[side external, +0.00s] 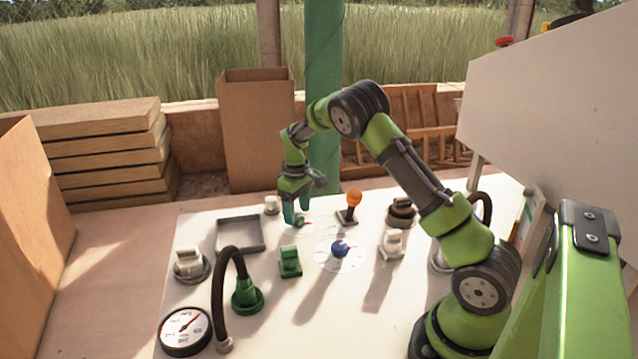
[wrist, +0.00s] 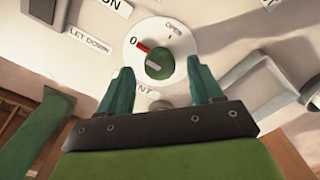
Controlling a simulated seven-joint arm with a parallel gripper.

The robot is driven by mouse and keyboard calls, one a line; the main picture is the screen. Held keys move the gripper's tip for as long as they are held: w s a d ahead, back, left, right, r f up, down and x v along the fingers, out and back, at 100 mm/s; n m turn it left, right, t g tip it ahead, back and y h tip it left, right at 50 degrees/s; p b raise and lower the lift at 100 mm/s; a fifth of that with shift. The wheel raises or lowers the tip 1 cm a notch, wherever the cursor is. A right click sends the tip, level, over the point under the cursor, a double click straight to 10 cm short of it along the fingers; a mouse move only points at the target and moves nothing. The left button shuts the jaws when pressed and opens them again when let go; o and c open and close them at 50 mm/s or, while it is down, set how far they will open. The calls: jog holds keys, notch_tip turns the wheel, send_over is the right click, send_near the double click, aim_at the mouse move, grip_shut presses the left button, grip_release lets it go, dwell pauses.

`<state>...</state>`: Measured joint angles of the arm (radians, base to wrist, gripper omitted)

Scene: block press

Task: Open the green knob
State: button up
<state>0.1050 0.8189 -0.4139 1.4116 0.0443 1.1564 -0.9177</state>
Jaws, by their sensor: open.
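The green knob (wrist: 159,65) shows in the wrist view on a round white dial (wrist: 143,38). The dial carries a red mark at "0" and the word "OPEN" at its upper right. In the side view the knob (side external: 298,221) is a small green spot on the panel, partly hidden by my fingers. My gripper (side external: 296,219) points down over the knob. In the wrist view my gripper (wrist: 158,80) has its two teal fingers apart, one on each side of the knob, with nothing held. I cannot tell whether a finger touches it.
Close by on the white panel (side external: 200,335) stand an orange-topped lever (side external: 353,199), a blue knob (side external: 340,248), a green switch (side external: 290,262) and a grey tray (side external: 240,249). A green connector with a black hose (side external: 219,285) and a gauge (side external: 185,331) are in front.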

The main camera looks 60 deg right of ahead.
jog(key=shift+f, duration=0.75)
jog(key=c, duration=1.1)
jog(key=shift+o, duration=0.2)
